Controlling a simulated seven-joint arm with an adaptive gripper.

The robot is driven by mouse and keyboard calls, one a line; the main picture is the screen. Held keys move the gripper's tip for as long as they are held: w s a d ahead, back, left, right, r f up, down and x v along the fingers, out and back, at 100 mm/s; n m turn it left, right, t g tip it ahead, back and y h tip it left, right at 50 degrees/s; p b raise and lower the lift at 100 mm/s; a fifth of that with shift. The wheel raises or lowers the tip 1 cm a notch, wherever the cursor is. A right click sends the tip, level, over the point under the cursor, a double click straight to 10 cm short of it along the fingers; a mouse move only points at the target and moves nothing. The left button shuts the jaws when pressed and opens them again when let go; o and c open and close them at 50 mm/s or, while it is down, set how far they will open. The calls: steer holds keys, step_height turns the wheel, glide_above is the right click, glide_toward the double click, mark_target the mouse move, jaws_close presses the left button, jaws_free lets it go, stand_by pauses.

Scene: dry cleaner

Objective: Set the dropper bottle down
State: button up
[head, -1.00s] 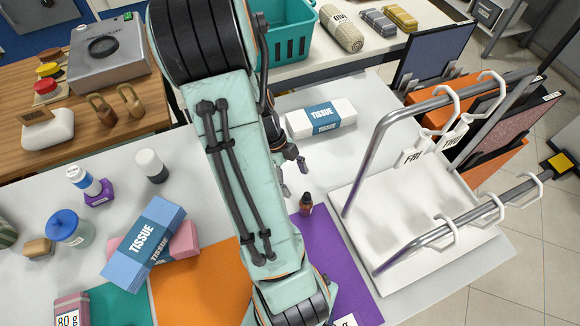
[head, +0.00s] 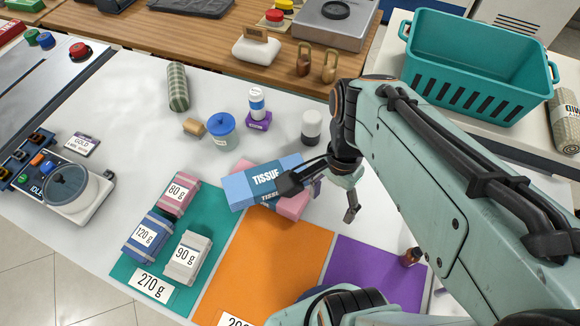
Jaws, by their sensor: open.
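The dropper bottle (head: 410,257) is small and brown with a dark top. It stands upright at the far right corner of the purple mat (head: 375,275), close to my forearm. My gripper (head: 318,200) is open, with its fingers spread, left of the bottle and clear of it. One finger overlaps the blue tissue box (head: 240,187) in the head view; I cannot tell whether they touch. No object shows between the fingers.
A pink box (head: 296,204) lies under the blue tissue box. Orange (head: 265,260) and teal mats lie to the left, with several weight-labelled bundles on the teal one. A white-capped bottle (head: 311,127) and blue-lidded jar (head: 222,130) stand behind.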

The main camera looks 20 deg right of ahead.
steer(key=s+a+r+n, duration=0.2)
steer(key=s+a+n, duration=0.2)
steer(key=n, duration=1)
steer(key=shift+a+t, duration=0.4)
steer(key=shift+a, duration=1.35)
